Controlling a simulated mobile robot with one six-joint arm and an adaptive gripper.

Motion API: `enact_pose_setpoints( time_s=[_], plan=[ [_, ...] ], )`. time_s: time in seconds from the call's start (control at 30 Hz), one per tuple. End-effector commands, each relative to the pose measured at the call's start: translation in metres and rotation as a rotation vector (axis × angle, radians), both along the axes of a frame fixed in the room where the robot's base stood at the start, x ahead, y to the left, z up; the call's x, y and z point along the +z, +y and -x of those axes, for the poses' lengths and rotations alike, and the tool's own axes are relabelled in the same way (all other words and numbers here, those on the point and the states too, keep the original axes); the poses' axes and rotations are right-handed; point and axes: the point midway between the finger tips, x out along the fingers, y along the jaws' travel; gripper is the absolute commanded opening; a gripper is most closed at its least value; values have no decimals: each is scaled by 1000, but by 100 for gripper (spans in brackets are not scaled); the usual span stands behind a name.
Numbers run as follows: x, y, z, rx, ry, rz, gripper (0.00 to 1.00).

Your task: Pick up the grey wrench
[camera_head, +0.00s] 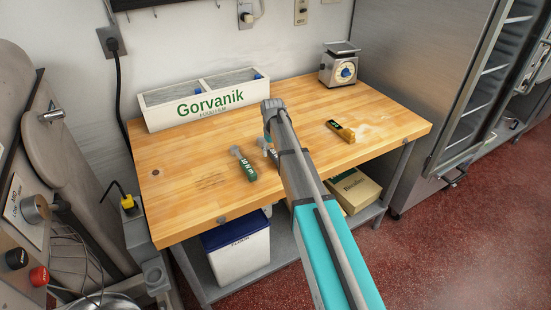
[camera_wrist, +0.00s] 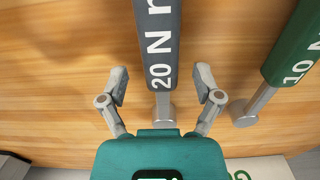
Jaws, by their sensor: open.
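The grey wrench (camera_wrist: 158,40), marked "20 N m", lies on the wooden tabletop in the wrist view. Its grey handle runs up out of the frame and its metal end points down toward my gripper's teal body. My gripper (camera_wrist: 161,75) is open, with one finger on each side of the wrench and visible gaps to both. In the head view my arm hides most of the grey wrench (camera_head: 263,143) and most of my gripper.
A green wrench (camera_head: 243,163) lies just left of the grey one; it also shows in the wrist view (camera_wrist: 292,50). A yellow-and-black tool (camera_head: 341,131) lies to the right. A white Gorvanik box (camera_head: 160,117) and a scale (camera_head: 340,68) stand at the back. The front left tabletop is clear.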

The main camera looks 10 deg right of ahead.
Motion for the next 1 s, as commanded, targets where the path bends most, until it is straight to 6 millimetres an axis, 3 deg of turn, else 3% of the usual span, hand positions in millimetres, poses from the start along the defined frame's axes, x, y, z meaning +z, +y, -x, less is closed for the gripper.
enact_pose_setpoints(
  time_s=[0.73,1.0],
  plan=[
    [-5,1,0,1,0,0,83],
    [-5,1,0,1,0,0,33]
  ],
)
